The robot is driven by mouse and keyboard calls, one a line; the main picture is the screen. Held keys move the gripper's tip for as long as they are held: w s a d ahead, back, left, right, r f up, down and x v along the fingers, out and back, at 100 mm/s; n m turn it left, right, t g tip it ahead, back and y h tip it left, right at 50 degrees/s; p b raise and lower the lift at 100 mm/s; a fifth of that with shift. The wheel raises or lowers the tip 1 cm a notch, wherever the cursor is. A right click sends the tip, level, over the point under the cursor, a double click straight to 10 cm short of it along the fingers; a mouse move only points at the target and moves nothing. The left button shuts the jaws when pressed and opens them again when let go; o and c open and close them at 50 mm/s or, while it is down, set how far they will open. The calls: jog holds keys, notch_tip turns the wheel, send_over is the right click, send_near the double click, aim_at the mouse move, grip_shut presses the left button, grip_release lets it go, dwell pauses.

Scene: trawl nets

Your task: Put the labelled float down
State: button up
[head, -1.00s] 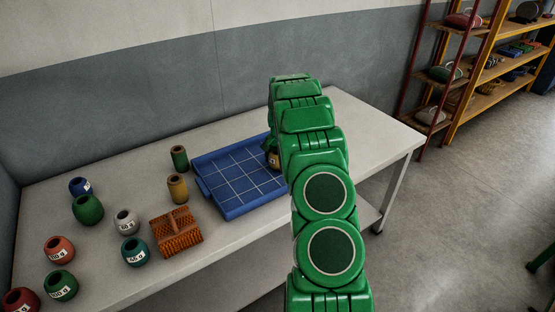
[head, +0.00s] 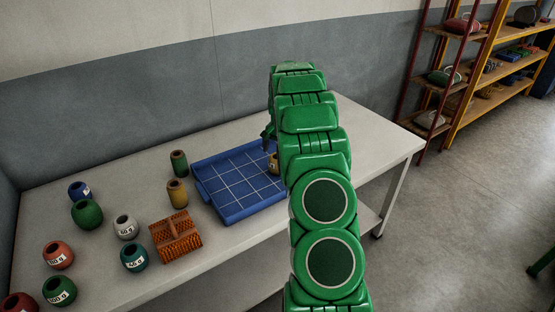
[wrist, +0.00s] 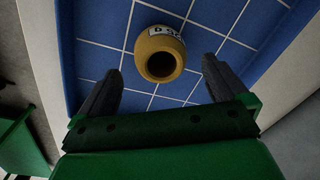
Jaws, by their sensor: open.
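The labelled float is yellow-brown with a dark hole and a white label, partly cut off, that seems to begin with "D". It sits on the blue gridded tray (head: 238,178), and in the wrist view the float (wrist: 160,54) stands just beyond my fingertips. In the head view the float (head: 273,163) shows only in part beside my arm. My gripper (wrist: 160,85) is open, with one finger on each side of the near end of the float and gaps to both. In the head view my arm hides most of the gripper.
Several floats stand left of the tray, among them a green one (head: 87,214), a white one (head: 126,227) and a teal one (head: 134,257). An orange brush (head: 176,237) lies near the tray's front left. The table (head: 357,150) is bare at the right.

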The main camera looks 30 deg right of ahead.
jog(key=s+a+r+n, duration=0.1)
jog(key=s+a+r, duration=0.3)
jog(key=a+r, duration=0.25)
jog(key=s+a+r+n, duration=0.2)
jog(key=s+a+r, duration=0.2)
jog(key=a+r, duration=0.3)
jog(key=s+a+r+n+g, duration=0.1)
jog(key=s+a+r, duration=0.2)
jog(key=s+a, duration=0.25)
jog(key=s+a+r+n, duration=0.2)
jog(key=s+a+r, duration=0.2)
jog(key=s+a, duration=0.15)
jog(key=s+a+n, duration=0.3)
jog(key=s+a, duration=0.2)
jog(key=s, duration=1)
jog(key=s+a+n+g, duration=0.1)
jog(key=s+a+n, duration=0.2)
jog(key=s, duration=1.2)
jog(key=a, duration=0.3)
jog(key=shift+s+a+f, duration=0.3)
jog(key=shift+f, duration=0.05)
